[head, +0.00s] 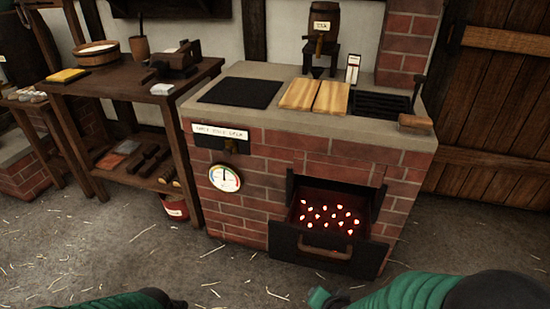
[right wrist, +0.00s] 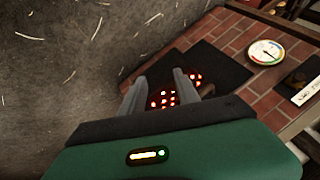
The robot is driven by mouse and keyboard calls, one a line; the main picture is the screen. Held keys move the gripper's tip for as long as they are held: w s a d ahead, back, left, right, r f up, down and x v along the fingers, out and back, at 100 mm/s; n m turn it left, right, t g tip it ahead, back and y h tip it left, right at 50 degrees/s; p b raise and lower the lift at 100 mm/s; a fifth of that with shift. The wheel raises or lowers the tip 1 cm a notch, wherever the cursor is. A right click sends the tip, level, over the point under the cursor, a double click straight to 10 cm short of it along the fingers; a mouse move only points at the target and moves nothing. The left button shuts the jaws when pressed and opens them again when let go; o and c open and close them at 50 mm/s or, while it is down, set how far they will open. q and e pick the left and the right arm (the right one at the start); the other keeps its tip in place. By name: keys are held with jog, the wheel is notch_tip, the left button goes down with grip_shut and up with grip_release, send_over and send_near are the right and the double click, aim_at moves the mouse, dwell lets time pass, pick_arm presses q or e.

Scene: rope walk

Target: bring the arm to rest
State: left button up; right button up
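My right gripper (right wrist: 160,82) shows in the right wrist view with its two grey fingers apart and nothing between them. The red coals seen between the fingers lie well beyond them. In the head view my right arm (head: 405,292), green and black, enters low at the bottom right, in front of the brick stove and apart from it. My left arm (head: 125,300) shows only as a green and dark strip at the bottom edge. Its gripper fingers cannot be made out.
The brick stove (head: 245,182) has an open drawer of glowing coals (head: 328,215) sticking out. A wooden bench (head: 130,89) stands left.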

jog(key=s+d+r+n+g+p, duration=0.1)
jog(key=s+d+r+n+g, duration=0.4)
jog(key=s+d+n, duration=0.3)
jog(key=w+a+p+v, duration=0.1)
jog(key=w+p+v, duration=0.1)
jog(key=p+v, duration=1.2)
jog(key=w+a+r+p+v, duration=0.1)
jog(key=w+p+v, duration=0.2)
jog(key=p+v, duration=1.1)
jog(key=shift+s+a+r+m+h+p, duration=0.3)
jog(key=shift+r+m+h+p, duration=0.1)
jog(key=shift+p, duration=0.7)
